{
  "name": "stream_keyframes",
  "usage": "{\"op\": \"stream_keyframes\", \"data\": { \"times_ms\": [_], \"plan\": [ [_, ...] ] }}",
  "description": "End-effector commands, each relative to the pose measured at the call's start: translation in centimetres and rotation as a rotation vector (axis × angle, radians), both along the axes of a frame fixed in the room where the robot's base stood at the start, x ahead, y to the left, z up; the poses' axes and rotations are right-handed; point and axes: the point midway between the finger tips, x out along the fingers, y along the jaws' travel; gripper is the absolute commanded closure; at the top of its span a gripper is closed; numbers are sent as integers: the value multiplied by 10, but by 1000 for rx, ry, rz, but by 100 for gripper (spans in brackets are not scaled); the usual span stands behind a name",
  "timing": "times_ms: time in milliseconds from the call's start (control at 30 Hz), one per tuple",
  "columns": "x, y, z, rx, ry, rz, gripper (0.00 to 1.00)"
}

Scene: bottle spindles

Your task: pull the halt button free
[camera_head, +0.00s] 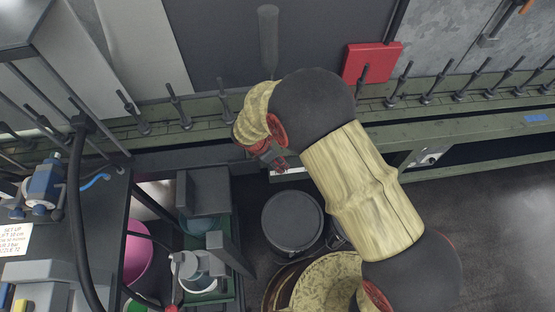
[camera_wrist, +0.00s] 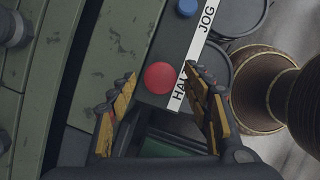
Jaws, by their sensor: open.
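The halt button is a round red knob (camera_wrist: 160,77) on a dark control box (camera_wrist: 178,48) in the wrist view. My gripper (camera_wrist: 159,86) is open, with one yellow-padded finger to the left of the button and one to the right. The fingertips appear apart from the button; their height relative to it is hard to judge. In the head view my gripper (camera_head: 279,163) points down at the box's white strip (camera_head: 290,175), and my wrist hides the button.
A blue button (camera_wrist: 187,7) sits farther along the same box. A green conveyor rail (camera_head: 185,118) with several upright spindles runs behind it. A dark round bin (camera_head: 292,222) stands on the floor close by. A bench with equipment is at left; open floor lies at right.

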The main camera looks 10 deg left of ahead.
Motion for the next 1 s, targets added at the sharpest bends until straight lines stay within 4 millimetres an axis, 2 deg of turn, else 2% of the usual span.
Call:
{"op": "stream_keyframes", "data": {
  "times_ms": [100, 1000],
  "plan": [
    [0, 0, 1, 0, 0, 0, 50],
    [0, 0, 1, 0, 0, -1, 100]
  ]
}}
